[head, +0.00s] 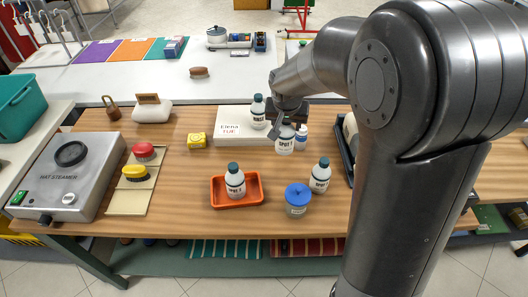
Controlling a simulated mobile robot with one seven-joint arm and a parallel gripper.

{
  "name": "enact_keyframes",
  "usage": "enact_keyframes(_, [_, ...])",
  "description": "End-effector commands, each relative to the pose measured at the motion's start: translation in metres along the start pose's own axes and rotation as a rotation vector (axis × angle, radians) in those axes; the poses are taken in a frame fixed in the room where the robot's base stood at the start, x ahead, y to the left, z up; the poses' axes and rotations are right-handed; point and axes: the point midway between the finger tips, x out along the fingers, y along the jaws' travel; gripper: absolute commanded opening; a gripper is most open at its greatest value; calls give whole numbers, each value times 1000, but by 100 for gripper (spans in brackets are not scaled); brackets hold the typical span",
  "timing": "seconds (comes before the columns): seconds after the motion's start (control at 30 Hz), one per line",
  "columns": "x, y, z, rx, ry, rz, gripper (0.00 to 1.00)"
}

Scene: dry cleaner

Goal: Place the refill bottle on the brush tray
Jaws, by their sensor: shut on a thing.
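My gripper (278,128) is at the back middle of the wooden table, shut on a white bottle marked SPOT (285,144), whose top it hides. Similar white bottles with dark teal caps stand in the orange tray (214,203), beside the blue-lidded jar (297,208), and on the white box (229,139). I cannot tell by label which is the refill bottle. A dark-rimmed tray (343,160) at the right is mostly hidden by my arm; it may be the brush tray, but its contents are unclear.
A hat steamer (68,181) stands at the left, beside a beige board (125,205) with a red and a yellow piece. Bare wood lies in the middle left.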

Motion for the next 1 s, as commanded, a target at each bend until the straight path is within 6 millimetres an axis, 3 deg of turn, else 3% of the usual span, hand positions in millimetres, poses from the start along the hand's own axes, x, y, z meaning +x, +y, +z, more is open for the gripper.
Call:
enact_keyframes(0.2, [38, -1, 17, -1, -3, 1, 20])
enact_keyframes(0.63, [82, 0, 35, -1, -3, 1, 20])
enact_keyframes(1.0, [87, -1, 36, -1, 0, 0, 20])
